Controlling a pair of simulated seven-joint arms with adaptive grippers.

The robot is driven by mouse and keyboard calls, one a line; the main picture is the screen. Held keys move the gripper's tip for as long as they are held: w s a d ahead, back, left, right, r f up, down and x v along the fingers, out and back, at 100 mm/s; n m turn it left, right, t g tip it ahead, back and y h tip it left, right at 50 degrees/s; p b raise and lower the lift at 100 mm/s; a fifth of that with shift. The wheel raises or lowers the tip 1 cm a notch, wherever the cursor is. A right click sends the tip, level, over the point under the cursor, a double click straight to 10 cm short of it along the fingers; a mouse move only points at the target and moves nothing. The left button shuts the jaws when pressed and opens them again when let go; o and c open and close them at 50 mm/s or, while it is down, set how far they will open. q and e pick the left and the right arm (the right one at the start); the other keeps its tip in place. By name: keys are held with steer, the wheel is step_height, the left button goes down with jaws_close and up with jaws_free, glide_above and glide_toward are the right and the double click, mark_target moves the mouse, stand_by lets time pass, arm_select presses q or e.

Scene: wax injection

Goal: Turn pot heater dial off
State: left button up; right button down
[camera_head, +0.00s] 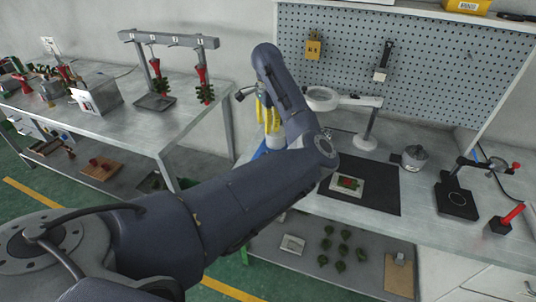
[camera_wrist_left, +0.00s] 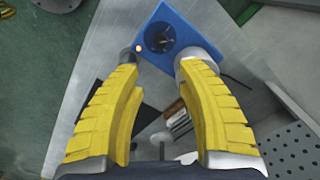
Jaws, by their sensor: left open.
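In the left wrist view a blue unit (camera_wrist_left: 178,20) carries a dark round dial (camera_wrist_left: 160,38) on its face. I take it for the pot heater; the dial's setting cannot be read. Contact cannot be told. In the head view my left gripper (camera_head: 268,122) points down over the bench's left end; only a blue sliver (camera_head: 258,152) shows beneath it, mostly hidden by my arm.
On the bench stand a ringed stand (camera_head: 366,142), a grey lidded pot (camera_head: 414,155), a black mat (camera_head: 385,190) and a red-handled tool (camera_head: 512,215). A pegboard (camera_head: 440,60) rises behind. A second table (camera_head: 130,125) stands left, across a gap.

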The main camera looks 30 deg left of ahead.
arm_select(q)
step_height(320, 180, down, 14)
steer(key=shift+f, duration=0.1)
stand_by(0.5)
steer(key=shift+c, duration=0.3)
jaws_close()
